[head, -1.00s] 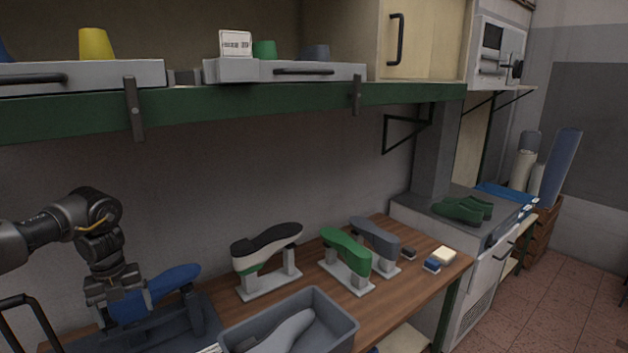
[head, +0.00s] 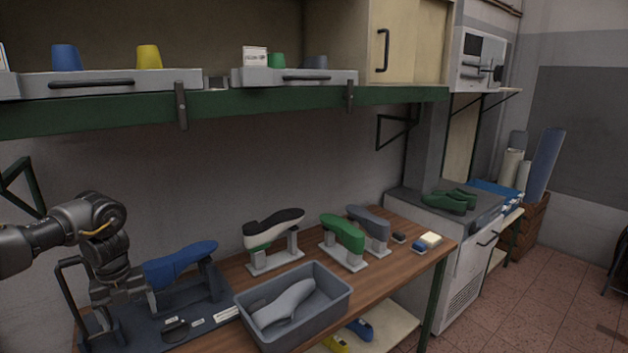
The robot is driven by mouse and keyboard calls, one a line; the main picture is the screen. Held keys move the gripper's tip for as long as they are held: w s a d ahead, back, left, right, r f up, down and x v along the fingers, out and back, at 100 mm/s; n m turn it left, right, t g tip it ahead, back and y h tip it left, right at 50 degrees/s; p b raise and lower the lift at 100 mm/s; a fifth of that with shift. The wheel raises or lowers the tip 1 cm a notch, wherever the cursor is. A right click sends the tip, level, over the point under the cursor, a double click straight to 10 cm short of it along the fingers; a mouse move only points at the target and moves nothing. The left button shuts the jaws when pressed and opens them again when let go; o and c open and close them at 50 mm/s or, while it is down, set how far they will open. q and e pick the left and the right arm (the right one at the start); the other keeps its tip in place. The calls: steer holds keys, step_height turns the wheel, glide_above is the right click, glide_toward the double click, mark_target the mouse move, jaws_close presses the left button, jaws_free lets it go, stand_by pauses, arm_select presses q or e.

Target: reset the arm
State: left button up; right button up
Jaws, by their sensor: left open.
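My left arm comes in from the left, and its gripper (head: 112,302) points down at the left end of the bench. The gripper is beside the heel-side end of a blue shoe last (head: 182,263), which sits on a dark stand. I see nothing held in the gripper; its fingertips are small and dark against the stand, so contact cannot be told. My right gripper is not in view.
A grey bin (head: 340,299) holds a grey last (head: 284,303). Behind it stand a black-and-white last (head: 273,228), a green last (head: 342,232) and a grey-blue last (head: 369,229). A green shelf (head: 300,98) overhangs the wooden bench (head: 408,262).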

arm_select(q)
steer(key=s+d+f+m+t+h, duration=0.1)
steer(key=d+f+h, duration=0.1)
steer(key=d+f, duration=0.8)
steer(key=s+d+f+m+t+h, duration=0.1)
steer(key=d+f, duration=0.6)
steer(key=d, duration=0.6)
steer(key=s+d+n+t+h, duration=0.2)
steer(key=s+d+n, duration=0.25)
steer(key=d, duration=0.55)
steer(key=s+d+n+t+h, duration=0.25)
steer(key=s+d, duration=0.35)
steer(key=d, duration=0.5)
steer(key=s+a+f+n+g+y, duration=0.25)
steer(key=s+a+n+y, duration=0.45)
steer(key=s+a+n, duration=1.6)
step_height(320, 180, down, 32)
steer(key=s+m+g+b, duration=0.1)
steer(key=g+b, duration=0.1)
steer(key=b, duration=0.4)
steer(key=s+a+f+g+b, duration=0.1)
steer(key=s+a+f+b, duration=0.2)
steer(key=s+f, duration=1.3)
step_height(320, 180, down, 3)
steer(key=shift+s+b, duration=0.15)
steer(key=shift+b, duration=0.35)
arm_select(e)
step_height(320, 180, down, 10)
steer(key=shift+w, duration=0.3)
